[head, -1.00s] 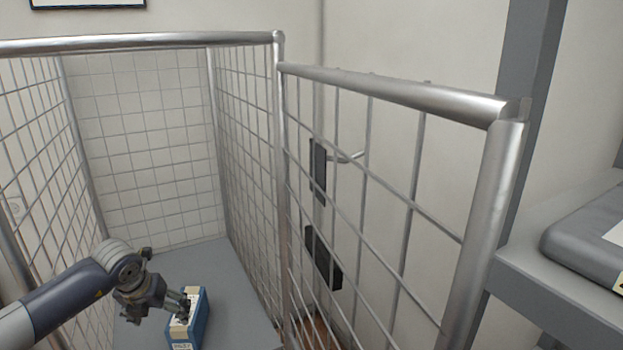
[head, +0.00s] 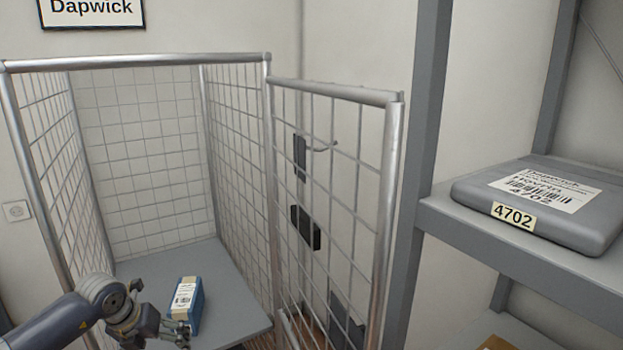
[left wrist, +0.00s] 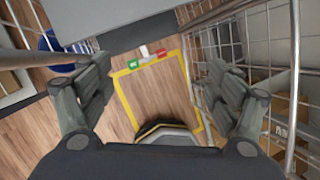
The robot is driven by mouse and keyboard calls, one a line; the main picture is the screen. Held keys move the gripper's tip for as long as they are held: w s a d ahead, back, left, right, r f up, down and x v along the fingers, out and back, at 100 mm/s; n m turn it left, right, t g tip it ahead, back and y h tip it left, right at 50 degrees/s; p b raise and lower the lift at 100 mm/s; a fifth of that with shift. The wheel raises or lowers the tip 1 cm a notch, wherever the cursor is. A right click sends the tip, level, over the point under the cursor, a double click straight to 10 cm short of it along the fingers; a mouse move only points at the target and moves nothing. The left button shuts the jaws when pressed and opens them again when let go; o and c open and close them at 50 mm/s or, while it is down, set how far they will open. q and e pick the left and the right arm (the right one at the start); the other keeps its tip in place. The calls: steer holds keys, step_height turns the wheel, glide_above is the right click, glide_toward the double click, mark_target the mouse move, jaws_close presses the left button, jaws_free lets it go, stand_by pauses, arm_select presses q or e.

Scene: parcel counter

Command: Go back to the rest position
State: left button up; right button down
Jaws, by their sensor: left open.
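My left gripper (head: 170,332) is at the lower left of the head view, in front of the cage. In the left wrist view its two fingers (left wrist: 160,70) stand wide apart with nothing between them. A blue box (head: 197,312) with a pale label on top lies on the grey cage shelf (head: 225,275), just beyond the gripper and apart from it as far as I can see. My right gripper is in neither view.
The mesh cage door (head: 345,180) stands open to the right. A grey rack (head: 470,225) at the right holds a grey parcel (head: 540,235) labelled 4702. The left wrist view shows wooden floor with a yellow-marked square (left wrist: 118,85) and cartons (left wrist: 285,110) at the right.

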arm_select(q)
steer(key=d+f+n+t+h, duration=0.1)
steer(key=d+f+n+h, duration=0.3)
steer(key=d, duration=0.4)
steer(key=d+f+n+h, duration=0.1)
steer(key=d+f+h, duration=0.3)
steer(key=d+f, duration=0.25)
step_height(320, 180, down, 7)
steer(key=s+d+n+t, duration=0.1)
steer(key=n+t, duration=0.3)
steer(key=n, duration=0.3)
steer(key=s+a+f+n+g+y, duration=0.1)
steer(key=s+a+f+n+y, duration=0.45)
steer(key=s+f, duration=0.7)
steer(key=s+a+f+n+g+y, duration=0.1)
steer(key=s+a+f+n+y, duration=0.2)
steer(key=s+f+n, duration=0.9)
steer(key=s+d+f+n+g, duration=0.1)
steer(key=s+f+g, duration=0.2)
steer(key=s, duration=1)
steer(key=s+d+f+n+g, duration=0.1)
steer(key=s+f, duration=0.6)
steer(key=s, duration=0.7)
steer(key=shift+s+d+f+g+y, duration=0.35)
steer(key=shift+d+g+y, duration=0.15)
steer(key=shift+g, duration=0.6)
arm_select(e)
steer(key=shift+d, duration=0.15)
